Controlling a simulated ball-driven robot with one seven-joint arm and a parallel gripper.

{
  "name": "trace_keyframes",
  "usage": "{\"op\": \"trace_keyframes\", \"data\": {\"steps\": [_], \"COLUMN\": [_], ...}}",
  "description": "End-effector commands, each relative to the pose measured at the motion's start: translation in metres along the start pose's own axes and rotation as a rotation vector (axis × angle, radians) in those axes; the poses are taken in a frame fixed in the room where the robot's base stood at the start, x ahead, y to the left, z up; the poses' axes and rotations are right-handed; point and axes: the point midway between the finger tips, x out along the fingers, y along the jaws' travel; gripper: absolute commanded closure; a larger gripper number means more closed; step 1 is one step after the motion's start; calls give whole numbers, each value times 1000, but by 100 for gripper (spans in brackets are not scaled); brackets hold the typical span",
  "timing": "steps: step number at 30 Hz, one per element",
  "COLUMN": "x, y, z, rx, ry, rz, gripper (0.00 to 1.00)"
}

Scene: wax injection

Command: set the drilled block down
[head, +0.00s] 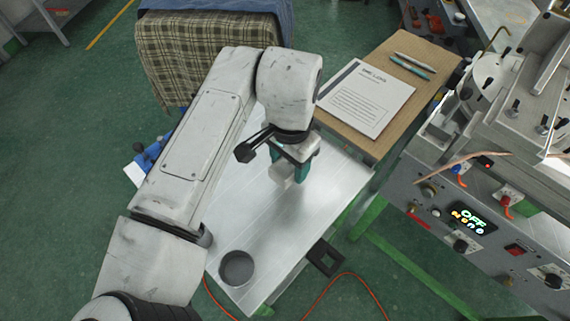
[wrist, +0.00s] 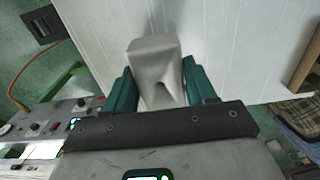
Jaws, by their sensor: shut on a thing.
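My gripper (head: 289,165) is over the pale white table (head: 330,185), shut on a light grey block. In the wrist view the block (wrist: 153,60) sits between the two teal fingers of my gripper (wrist: 160,88), with its end facing out past the fingertips. In the head view the block (head: 281,175) shows only in part, below my wrist. No drilled hole can be made out in it. Whether the block touches the table top is hard to tell.
A round grey cup or recess (head: 236,268) is at the table's near left. A wooden board (head: 440,65) with a paper sheet (head: 366,97) and pens adjoins the right. A control panel (head: 480,225) stands further right. A plaid-covered item (head: 200,50) is behind. The table's near middle is clear.

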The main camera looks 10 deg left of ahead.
Motion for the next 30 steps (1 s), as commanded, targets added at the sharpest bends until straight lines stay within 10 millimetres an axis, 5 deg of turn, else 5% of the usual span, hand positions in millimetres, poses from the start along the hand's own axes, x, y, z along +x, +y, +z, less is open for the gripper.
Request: {"op": "trace_keyframes", "data": {"steps": [16, 28, 29, 30], "x": [49, 55, 56, 56], "y": [-18, -17, -17, -17], "z": [-7, -8, -8, -8], "rx": [0, 0, 0, 1], "ry": [0, 2, 1, 1], "rz": [-1, 0, 0, 0], "gripper": [89, 89, 44, 40]}}
